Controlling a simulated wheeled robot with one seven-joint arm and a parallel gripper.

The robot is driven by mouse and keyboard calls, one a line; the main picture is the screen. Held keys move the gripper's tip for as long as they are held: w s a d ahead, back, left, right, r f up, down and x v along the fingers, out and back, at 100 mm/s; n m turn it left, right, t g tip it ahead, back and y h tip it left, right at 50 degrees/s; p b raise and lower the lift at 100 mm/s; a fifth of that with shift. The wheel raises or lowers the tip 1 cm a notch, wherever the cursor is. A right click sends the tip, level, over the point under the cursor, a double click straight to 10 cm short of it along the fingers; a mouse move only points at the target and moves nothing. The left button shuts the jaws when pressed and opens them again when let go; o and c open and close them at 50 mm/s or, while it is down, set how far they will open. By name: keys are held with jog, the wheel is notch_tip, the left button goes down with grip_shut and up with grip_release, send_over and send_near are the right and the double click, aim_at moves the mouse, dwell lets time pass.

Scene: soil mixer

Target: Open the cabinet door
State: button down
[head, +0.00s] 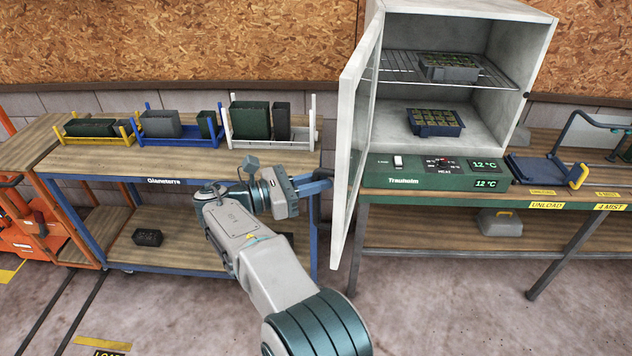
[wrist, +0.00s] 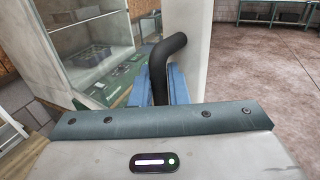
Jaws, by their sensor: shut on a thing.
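The white cabinet (head: 535,60) stands on the green control base (head: 425,173) on the right-hand bench. Its glass door (head: 356,130) is swung wide open to the left, hinged on the cabinet's left side. Inside are a wire shelf and two seedling trays, a grey one (head: 449,68) and a blue one (head: 435,122). My gripper (head: 322,181) is at the outer face of the door. In the wrist view its blue fingers (wrist: 163,86) are shut on the black curved door handle (wrist: 166,52).
A blue-framed trolley (head: 180,165) with several dark planters in yellow, blue and white racks stands left of my arm. A blue tray with a yellow handle (head: 545,170) sits on the right bench. A grey case (head: 500,222) is on the lower shelf. The floor in front is clear.

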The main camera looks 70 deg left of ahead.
jog(key=shift+w+d+r, duration=0.1)
jog(key=shift+w+r, duration=0.1)
